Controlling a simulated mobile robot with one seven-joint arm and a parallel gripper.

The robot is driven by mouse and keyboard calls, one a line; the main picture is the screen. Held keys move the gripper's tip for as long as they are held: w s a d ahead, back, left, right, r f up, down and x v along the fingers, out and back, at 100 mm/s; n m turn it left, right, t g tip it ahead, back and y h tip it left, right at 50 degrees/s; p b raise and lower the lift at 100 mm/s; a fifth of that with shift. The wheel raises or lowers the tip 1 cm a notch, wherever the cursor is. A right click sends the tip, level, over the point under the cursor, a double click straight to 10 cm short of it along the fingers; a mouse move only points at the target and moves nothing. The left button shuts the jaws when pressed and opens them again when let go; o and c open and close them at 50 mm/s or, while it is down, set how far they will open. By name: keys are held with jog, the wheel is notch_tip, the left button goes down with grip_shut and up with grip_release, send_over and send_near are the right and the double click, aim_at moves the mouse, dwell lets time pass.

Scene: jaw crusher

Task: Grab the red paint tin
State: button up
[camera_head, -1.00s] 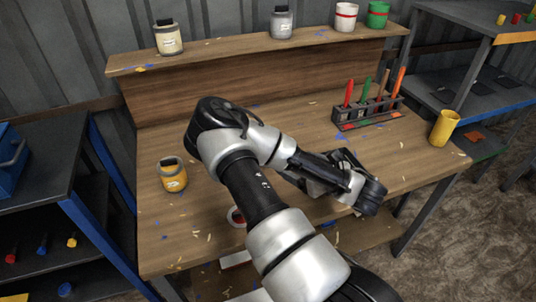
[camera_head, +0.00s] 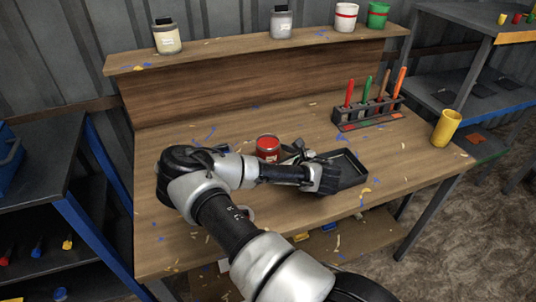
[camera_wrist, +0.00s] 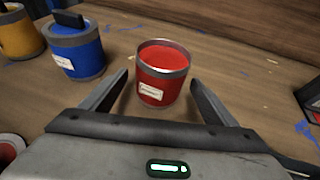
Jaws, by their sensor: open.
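The red paint tin (camera_head: 267,147) stands upright on the workbench, just behind my gripper (camera_head: 290,155) in the head view. It has grey bands and a white label, and its top shows red. In the wrist view the red paint tin (camera_wrist: 162,85) stands between the tips of my gripper (camera_wrist: 159,80). The two fingers are spread, one on each side, with a gap to the tin on both sides. My arm hides part of the bench top in the head view.
A blue tin (camera_wrist: 76,50) and an orange tin (camera_wrist: 20,32) stand left of the red tin in the wrist view. In the head view, a black tray (camera_head: 347,170), a tool rack (camera_head: 368,112) and a yellow cup (camera_head: 446,127) are to the right. Tins line the upper shelf (camera_head: 225,51).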

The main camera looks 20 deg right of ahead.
aim_at(267, 145)
jog(key=x, duration=0.3)
jog(key=shift+w+a+f, duration=0.1)
jog(key=shift+w+f, duration=0.15)
jog(key=shift+f, duration=0.15)
